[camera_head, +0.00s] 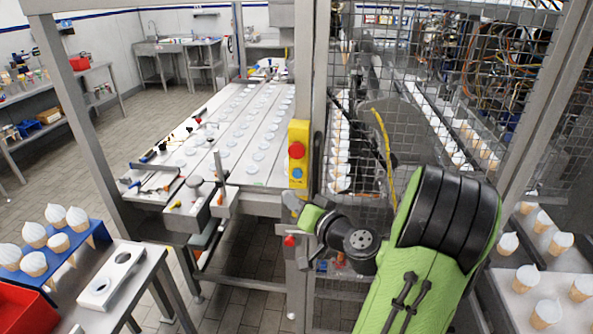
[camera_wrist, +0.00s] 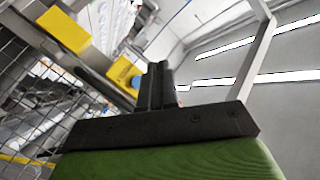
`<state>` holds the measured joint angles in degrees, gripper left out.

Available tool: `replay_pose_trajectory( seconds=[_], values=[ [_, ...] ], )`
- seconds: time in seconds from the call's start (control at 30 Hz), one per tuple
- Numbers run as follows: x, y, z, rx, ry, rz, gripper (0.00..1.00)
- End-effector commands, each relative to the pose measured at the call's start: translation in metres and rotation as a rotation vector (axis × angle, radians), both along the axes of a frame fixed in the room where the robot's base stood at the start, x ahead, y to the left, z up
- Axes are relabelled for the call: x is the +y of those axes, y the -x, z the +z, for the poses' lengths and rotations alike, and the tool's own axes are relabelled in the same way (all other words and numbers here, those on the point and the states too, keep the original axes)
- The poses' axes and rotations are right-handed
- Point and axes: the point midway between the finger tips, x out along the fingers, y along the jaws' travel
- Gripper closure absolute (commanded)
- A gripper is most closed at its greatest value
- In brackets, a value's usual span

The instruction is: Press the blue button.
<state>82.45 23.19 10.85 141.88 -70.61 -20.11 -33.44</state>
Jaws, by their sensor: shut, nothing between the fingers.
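A yellow control box (camera_head: 299,140) is fixed to a grey post, with a red button above and the blue button (camera_head: 297,173) below. In the wrist view the blue button (camera_wrist: 136,82) shows at the edge of a yellow part (camera_wrist: 121,71), just left of my fingers. My gripper (camera_wrist: 159,68) is shut and empty, its dark fingers close together. In the head view my green and black wrist is just below and right of the box, and the fingertips are hard to make out. I cannot tell whether the fingers touch the button.
A wire mesh fence (camera_head: 410,110) stands right of the post. A slatted conveyor table (camera_head: 240,130) with tools lies to the left. Ice cream cones stand in a blue rack (camera_head: 75,262) at lower left, by a metal cone holder (camera_head: 112,275). More cones stand on trays at right.

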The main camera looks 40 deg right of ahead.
Motion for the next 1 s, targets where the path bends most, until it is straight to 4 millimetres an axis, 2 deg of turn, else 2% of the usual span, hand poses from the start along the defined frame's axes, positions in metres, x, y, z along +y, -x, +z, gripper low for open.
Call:
replay_pose_trajectory(
  seconds=[0.03,0.4,0.57,1.0],
  values=[
    [-0.006,-0.005,0.007,-0.001,-0.002,0.003,1.00],
    [-0.044,-0.035,0.003,0.000,0.002,0.002,1.00],
    [-0.050,-0.039,0.002,0.001,0.002,0.001,1.00],
    [-0.050,-0.039,0.002,0.001,0.001,0.001,1.00]
  ],
)
